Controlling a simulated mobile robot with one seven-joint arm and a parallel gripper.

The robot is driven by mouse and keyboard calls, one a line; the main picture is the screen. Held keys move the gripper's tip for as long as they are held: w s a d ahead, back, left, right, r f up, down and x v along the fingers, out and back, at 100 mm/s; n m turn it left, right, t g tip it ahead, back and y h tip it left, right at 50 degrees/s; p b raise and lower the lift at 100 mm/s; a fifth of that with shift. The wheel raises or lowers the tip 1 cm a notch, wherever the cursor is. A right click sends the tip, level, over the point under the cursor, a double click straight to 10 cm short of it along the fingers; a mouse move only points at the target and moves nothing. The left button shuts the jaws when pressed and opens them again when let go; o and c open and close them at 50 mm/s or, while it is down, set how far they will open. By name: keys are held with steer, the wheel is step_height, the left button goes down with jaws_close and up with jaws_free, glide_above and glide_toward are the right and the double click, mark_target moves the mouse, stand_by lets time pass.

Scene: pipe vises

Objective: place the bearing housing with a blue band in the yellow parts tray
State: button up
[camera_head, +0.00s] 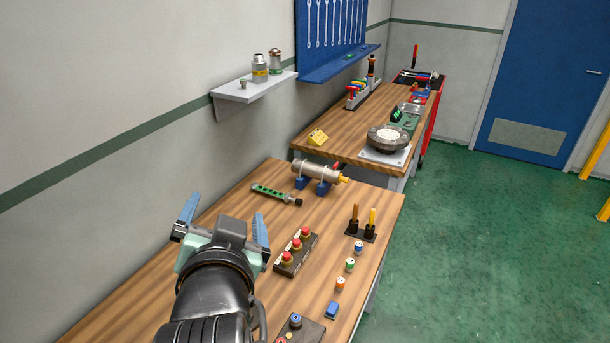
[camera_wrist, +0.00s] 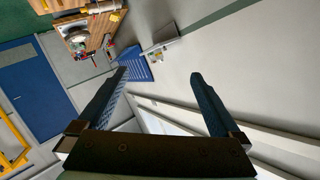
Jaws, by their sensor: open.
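A small white cylinder with a blue band (camera_head: 358,248), which looks like the blue-banded bearing housing, stands upright on the near wooden bench's right side. A green-banded one (camera_head: 350,265) and an orange-banded one (camera_head: 340,284) stand in a row in front of it. My gripper (camera_head: 224,215) is above the bench's left part, well left of the row. Its blue fingers are apart and empty; they also show in the wrist view (camera_wrist: 158,75). I cannot make out a yellow parts tray for certain; a small yellow block-like thing (camera_head: 318,137) sits on the far bench.
Red-button box (camera_head: 297,250) stands between my gripper and the row. A holder with two upright tools (camera_head: 362,225) is behind the row, a blue block (camera_head: 332,310) in front. A clamped metal cylinder (camera_head: 317,172) and a green level-like bar (camera_head: 275,194) lie farther back.

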steer(key=s+d+r+n+t+h, duration=0.1)
steer(key=d+r+t, duration=0.25)
steer(key=r, duration=0.55)
steer(key=d+r+t, duration=0.3)
steer(key=d+r, duration=0.1)
steer(key=r, duration=0.4)
steer(key=s+d+r+t+h, duration=0.1)
steer(key=s+d+r+t, duration=0.1)
steer(key=r, duration=0.3)
steer(key=s+d+r+n+t+h, duration=0.1)
steer(key=s+d+r+t, duration=0.1)
steer(key=s+r, duration=0.2)
steer(key=s+d+r+t+h, duration=0.1)
steer(key=s+d+r+t, duration=0.1)
steer(key=s+r, duration=0.2)
step_height(320, 180, up, 2)
steer(key=shift+d+r+t, duration=0.25)
steer(key=shift+d+t, duration=0.05)
steer(key=shift+t, duration=0.05)
